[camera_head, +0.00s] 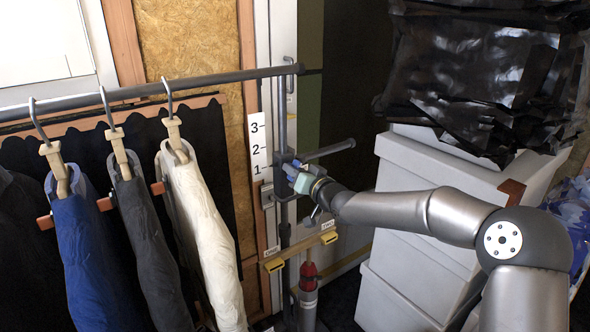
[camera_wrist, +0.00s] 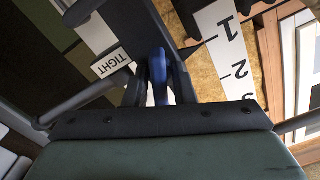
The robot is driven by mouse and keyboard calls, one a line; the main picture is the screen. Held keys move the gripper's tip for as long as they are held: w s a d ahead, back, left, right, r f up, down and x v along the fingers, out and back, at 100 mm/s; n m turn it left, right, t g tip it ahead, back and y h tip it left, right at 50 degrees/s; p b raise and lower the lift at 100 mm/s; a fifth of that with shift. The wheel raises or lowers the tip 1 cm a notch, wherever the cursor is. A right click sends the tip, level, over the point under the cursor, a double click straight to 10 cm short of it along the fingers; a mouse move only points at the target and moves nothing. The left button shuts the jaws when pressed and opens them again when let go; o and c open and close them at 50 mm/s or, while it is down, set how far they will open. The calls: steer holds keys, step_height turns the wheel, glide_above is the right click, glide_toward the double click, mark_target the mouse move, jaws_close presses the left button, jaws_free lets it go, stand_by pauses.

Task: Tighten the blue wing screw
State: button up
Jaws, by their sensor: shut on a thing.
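The blue wing screw (camera_head: 290,168) is on the upright grey pole (camera_head: 284,120) of the clothes rack in the head view, at the collar where a short side bar joins. My gripper (camera_head: 297,172) reaches it from the right. In the wrist view the blue wing (camera_wrist: 158,72) stands between the dark fingers of my gripper (camera_wrist: 160,78), which are shut on it. The fingers hide part of the screw. A white label reading TIGHT (camera_wrist: 111,62) is left of the screw in the wrist view.
A strip numbered 1 to 3 (camera_head: 258,148) stands behind the pole. Jackets hang from the top rail (camera_head: 215,78) at left. A yellow bracket (camera_head: 300,250) with two small labels is below my gripper. White boxes (camera_head: 400,290) stand close at right, under black plastic (camera_head: 480,80).

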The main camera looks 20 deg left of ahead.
steer(key=m, duration=0.3)
steer(key=shift+m, duration=0.4)
steer(key=m, duration=0.2)
steer(key=shift+f+m+b, duration=0.1)
steer(key=shift+m+b, duration=0.2)
steer(key=m+b, duration=0.2)
steer(key=m, duration=0.1)
steer(key=shift+f, duration=0.15)
steer(key=shift+m+b, duration=1.05)
steer(key=shift+m, duration=0.65)
steer(key=shift+r, duration=0.2)
steer(key=o, duration=0.7)
steer(key=shift+o, duration=0.2)
steer(key=shift+d, duration=0.1)
steer(key=b+v, duration=0.4)
steer(key=v, duration=1.3)
